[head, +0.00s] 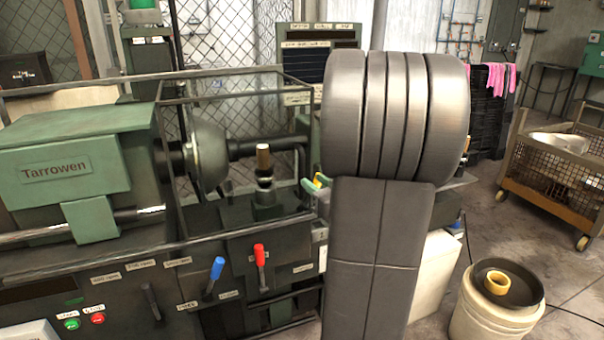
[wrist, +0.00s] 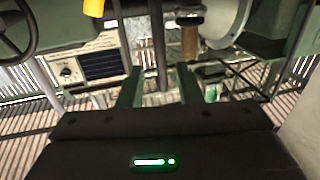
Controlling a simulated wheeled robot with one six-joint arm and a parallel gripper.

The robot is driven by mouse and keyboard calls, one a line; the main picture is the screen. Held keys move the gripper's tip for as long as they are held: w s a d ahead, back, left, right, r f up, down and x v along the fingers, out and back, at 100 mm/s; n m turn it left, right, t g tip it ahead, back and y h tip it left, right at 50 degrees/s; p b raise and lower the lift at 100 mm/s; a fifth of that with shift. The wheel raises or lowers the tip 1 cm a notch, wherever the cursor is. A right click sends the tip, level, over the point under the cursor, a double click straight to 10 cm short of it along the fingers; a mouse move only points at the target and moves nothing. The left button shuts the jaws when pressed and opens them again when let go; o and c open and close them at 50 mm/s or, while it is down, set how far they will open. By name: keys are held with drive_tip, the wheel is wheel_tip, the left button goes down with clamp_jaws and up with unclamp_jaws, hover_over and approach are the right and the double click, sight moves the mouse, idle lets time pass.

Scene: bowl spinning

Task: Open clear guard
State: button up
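The clear guard (head: 235,96) is a see-through, dark-framed box around the bowl on the green lathe in the head view; it looks closed. Through it I see the metallic bowl (head: 208,155) and a wooden-topped post (head: 263,158). In the wrist view the bowl (wrist: 225,18) and a brown wooden piece (wrist: 190,42) are at the top. My gripper (wrist: 158,72) has two greenish fingers apart, with nothing clearly held between them. In the head view my arm mostly hides the gripper; a green tip (head: 311,186) shows beside the guard's right end. Contact with the guard cannot be told.
A blue lever (head: 216,269) and a red lever (head: 260,256) stand on the lathe front, with green and red buttons (head: 97,319) lower left. A white bucket (head: 494,313) and a wire cart (head: 555,165) stand on the right. Floor between them is open.

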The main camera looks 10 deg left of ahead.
sight(303, 174)
drive_tip(key=x, duration=0.7)
clamp_jaws()
